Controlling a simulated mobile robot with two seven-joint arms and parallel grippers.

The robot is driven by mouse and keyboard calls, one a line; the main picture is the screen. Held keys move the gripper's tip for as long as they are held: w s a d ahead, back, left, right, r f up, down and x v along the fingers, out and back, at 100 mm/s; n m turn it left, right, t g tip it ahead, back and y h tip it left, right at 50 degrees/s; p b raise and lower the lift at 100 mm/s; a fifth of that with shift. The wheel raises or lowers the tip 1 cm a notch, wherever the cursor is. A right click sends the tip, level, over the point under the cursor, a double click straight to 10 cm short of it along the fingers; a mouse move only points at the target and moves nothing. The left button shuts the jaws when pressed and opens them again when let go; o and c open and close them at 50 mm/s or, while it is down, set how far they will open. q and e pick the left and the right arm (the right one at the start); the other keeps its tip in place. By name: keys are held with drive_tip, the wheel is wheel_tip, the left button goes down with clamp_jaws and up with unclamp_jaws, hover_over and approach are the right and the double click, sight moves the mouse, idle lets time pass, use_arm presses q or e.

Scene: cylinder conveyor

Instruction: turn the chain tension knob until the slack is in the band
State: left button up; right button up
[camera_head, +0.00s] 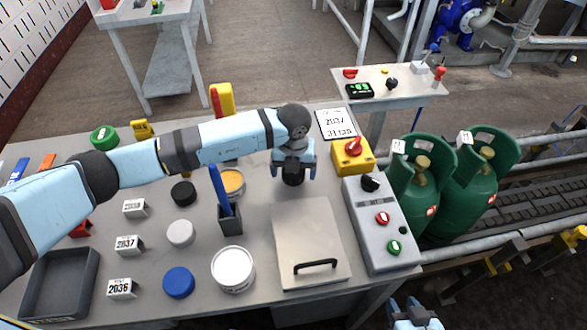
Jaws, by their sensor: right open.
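The frame does not label which control is the chain tension knob. A black knob (370,183) sits on the grey control box (378,225), a red knob (354,145) on the yellow box (351,160), and a small black knob (391,83) on the back panel beside a green-lit display (360,90), too small to read surely. My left gripper (293,178) points down over the table, left of the yellow box, its fingers apart. A dark part shows between them. My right gripper (415,316) is open at the bottom edge, clear of every knob.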

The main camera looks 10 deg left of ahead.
use_arm(q)
wheel_tip(320, 180, up, 14)
idle(0.6)
drive_tip(key=shift+s+f, duration=0.1)
drive_tip(key=shift+f, duration=0.05)
idle(0.3)
